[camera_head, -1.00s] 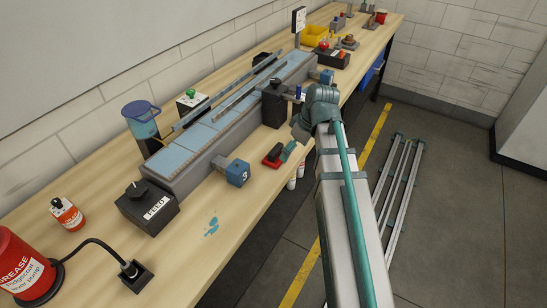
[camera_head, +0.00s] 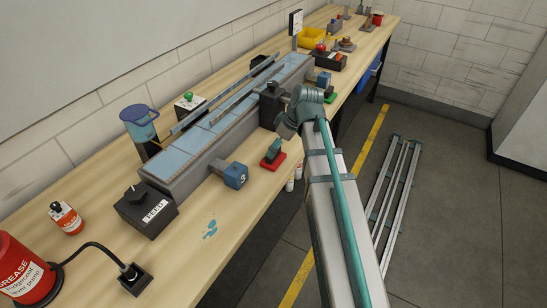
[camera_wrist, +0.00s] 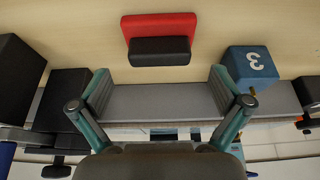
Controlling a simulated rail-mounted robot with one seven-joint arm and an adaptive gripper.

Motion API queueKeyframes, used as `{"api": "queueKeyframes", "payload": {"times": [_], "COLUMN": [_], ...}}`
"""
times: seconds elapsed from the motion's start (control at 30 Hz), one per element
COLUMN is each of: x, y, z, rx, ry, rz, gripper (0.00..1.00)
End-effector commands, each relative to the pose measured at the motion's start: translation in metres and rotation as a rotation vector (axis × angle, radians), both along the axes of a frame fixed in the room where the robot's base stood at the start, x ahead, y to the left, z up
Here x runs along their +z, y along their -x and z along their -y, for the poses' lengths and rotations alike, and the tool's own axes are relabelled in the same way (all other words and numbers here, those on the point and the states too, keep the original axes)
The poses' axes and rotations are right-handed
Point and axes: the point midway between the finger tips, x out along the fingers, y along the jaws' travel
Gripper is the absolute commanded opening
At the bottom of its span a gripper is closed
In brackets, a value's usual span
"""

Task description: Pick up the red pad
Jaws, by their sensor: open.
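The red pad (camera_head: 281,165) lies on the wooden bench near its front edge, with a dark block on it. In the wrist view the red pad (camera_wrist: 160,22) is at the top centre, its dark block (camera_wrist: 160,50) on the side nearer my gripper. My gripper (camera_wrist: 160,88) is open and empty; its two teal fingers are spread wide, below the pad in the picture and apart from it.
The long conveyor (camera_head: 190,178) runs behind. A green pad (camera_head: 331,97) lies farther along the bench. A FEED box (camera_head: 146,208) stands at the front left.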

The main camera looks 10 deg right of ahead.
Motion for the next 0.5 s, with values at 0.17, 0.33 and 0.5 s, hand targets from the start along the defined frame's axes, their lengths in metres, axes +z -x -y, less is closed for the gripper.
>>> {"api": "queueKeyframes", "payload": {"times": [0.17,0.33,0.5], "x": [-0.015,-0.032,-0.042], "y": [-0.006,-0.011,-0.014], "z": [-0.006,-0.011,-0.013], "rx": [0.002,0.002,0.000], "ry": [0.000,0.000,0.000], "rz": [-0.002,-0.002,0.000], "gripper": [1.00,1.00,1.00]}}
